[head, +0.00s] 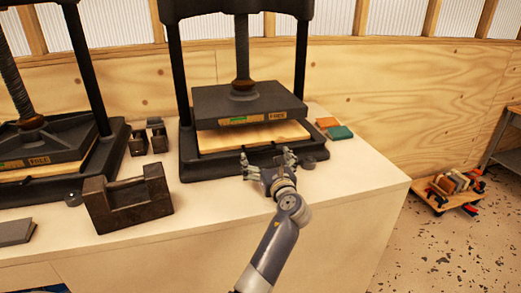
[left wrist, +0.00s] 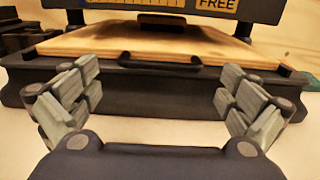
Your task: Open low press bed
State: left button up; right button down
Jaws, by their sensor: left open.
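A black press (head: 205,168) stands in the middle of the bench in the head view. Its pale wooden bed (head: 255,137) lies in the black base under the raised dark platen (head: 245,104). The left wrist view shows the bed (left wrist: 190,42) with a dark bar handle (left wrist: 158,59) on its front edge. My left gripper (head: 268,160) is open and empty at the press's front. Its spread fingers (left wrist: 155,82) are on either side of the handle, apart from it. My right gripper is not in view.
A second press (head: 40,150) stands at the left. A dark notched block (head: 128,199) sits between the presses, near the front. Small orange and green blocks (head: 340,132) lie right of the middle press. The bench top (head: 365,175) is clear at the right. A loaded dolly (head: 450,190) stands on the floor.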

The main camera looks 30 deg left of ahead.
aim_at(261, 150)
pick_arm(q)
jog(key=x, duration=0.4)
jog(key=shift+w+a+f, duration=0.1)
jog(key=shift+a+f, duration=0.05)
jog(key=shift+w+a, duration=0.25)
jog(key=shift+a, duration=0.05)
jog(key=shift+s+d, duration=0.1)
jog(key=shift+d, duration=0.05)
jog(key=c, duration=1.3)
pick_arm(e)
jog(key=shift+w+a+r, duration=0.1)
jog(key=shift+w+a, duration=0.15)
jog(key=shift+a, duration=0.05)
